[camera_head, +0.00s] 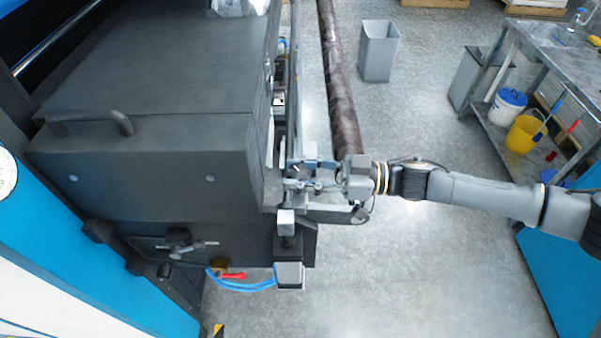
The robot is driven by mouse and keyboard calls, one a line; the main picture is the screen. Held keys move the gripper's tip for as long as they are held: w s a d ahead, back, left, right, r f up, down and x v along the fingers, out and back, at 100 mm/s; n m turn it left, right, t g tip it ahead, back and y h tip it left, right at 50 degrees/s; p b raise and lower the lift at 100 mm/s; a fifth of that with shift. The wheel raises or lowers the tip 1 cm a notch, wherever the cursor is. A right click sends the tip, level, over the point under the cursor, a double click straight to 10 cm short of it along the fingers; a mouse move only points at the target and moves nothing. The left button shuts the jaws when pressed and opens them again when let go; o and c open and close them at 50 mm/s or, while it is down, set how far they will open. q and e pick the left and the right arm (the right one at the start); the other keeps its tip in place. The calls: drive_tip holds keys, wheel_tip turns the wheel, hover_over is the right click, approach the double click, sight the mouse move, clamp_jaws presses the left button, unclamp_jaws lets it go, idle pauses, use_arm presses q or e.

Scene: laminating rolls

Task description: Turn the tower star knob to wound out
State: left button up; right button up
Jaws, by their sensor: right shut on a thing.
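My right gripper (303,176) reaches in from the right to the side of the dark machine, at the small metal tower (287,222) by its corner. It is shut on a small part there, which appears to be the tower star knob. The gripper's fingers hide nearly all of the knob, so how far it is turned cannot be told. My left gripper is not in view.
The machine's black housing (150,150) fills the left. A dark handle with several arms (180,246) and a blue hose (245,286) sit low on it. A long dark roll (338,80), a grey bin (379,52) and a metal bench (545,45) stand beyond; the front floor is clear.

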sight(307, 169)
drive_tip(key=n+g, duration=0.1)
drive_tip(key=n+g+b, duration=0.1)
drive_tip(key=shift+w+f+g, duration=0.15)
drive_tip(key=shift+f+g, duration=0.05)
drive_tip(key=shift+g, duration=0.2)
drive_tip(key=n+g+h+b, duration=0.1)
drive_tip(key=n+g+b, duration=0.1)
drive_tip(key=g+b, duration=0.2)
drive_tip(key=n+g+h+b, duration=0.2)
drive_tip(key=n+g+b, duration=0.1)
drive_tip(key=g, duration=0.1)
drive_tip(key=shift+a+f+b, duration=0.1)
drive_tip(key=shift+b, duration=0.3)
drive_tip(key=shift+r+n+g+h+b, duration=0.2)
drive_tip(key=shift+n+g+h+b, duration=0.3)
drive_tip(key=shift+n+g+b, duration=0.35)
drive_tip(key=o, duration=1.2)
drive_tip(key=shift+a, duration=0.1)
drive_tip(key=shift+v, duration=3.65)
